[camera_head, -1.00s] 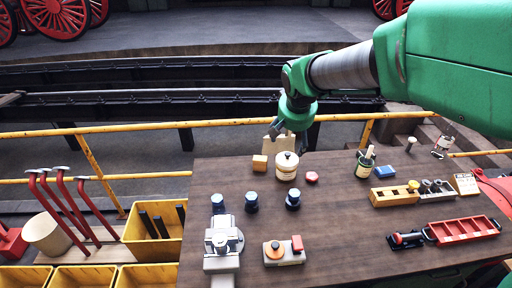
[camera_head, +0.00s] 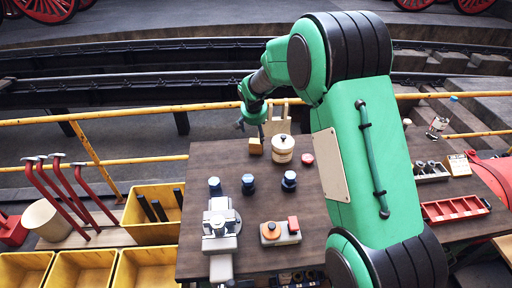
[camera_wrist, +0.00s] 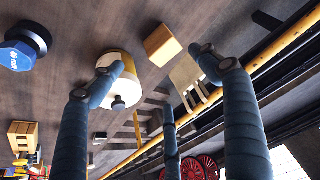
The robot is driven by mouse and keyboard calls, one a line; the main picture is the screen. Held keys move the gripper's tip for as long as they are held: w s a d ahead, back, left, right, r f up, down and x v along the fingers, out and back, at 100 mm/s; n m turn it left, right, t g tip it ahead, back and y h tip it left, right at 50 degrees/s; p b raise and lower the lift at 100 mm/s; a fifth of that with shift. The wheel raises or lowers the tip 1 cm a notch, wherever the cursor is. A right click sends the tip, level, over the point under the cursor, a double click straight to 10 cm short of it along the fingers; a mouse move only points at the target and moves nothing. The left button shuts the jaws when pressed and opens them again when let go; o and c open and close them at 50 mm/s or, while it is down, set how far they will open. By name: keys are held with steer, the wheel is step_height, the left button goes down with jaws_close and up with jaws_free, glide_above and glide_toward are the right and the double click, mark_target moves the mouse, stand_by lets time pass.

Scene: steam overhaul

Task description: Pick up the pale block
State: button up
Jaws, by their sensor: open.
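The pale block (camera_head: 256,146) is a small tan wooden cube on the brown table, near its far left corner. In the wrist view the block (camera_wrist: 162,45) shows between the two nearer fingers, apart from them. My gripper (camera_head: 251,127) is open and empty, above and slightly beyond the block in the head view. In the wrist view its fingers (camera_wrist: 157,68) are spread, and the left fingertip overlaps the cream jar. How high the fingers are above the block is hard to tell.
A lidded cream jar (camera_head: 283,152) stands close beside the block. A pale pronged wooden piece (camera_head: 277,122) is behind it. A yellow railing (camera_head: 95,115) runs beyond the table.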

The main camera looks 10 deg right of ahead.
mark_target(256, 142)
steer(key=shift+w+a+f, duration=0.25)
steer(key=shift+w+f, duration=0.2)
steer(key=shift+f, duration=0.3)
steer(key=shift+f, duration=0.1)
steer(key=x, duration=0.7)
steer(key=shift+w+f+b, duration=0.1)
steer(key=shift+f+b, duration=0.15)
steer(key=shift+b, duration=0.05)
steer(key=shift+w+f, duration=0.2)
steer(key=shift+f, duration=0.15)
steer(key=shift+b+x, duration=0.3)
steer(key=shift+x, duration=2.3)
steer(key=shift+w+d, duration=0.1)
steer(key=c, duration=1.7)
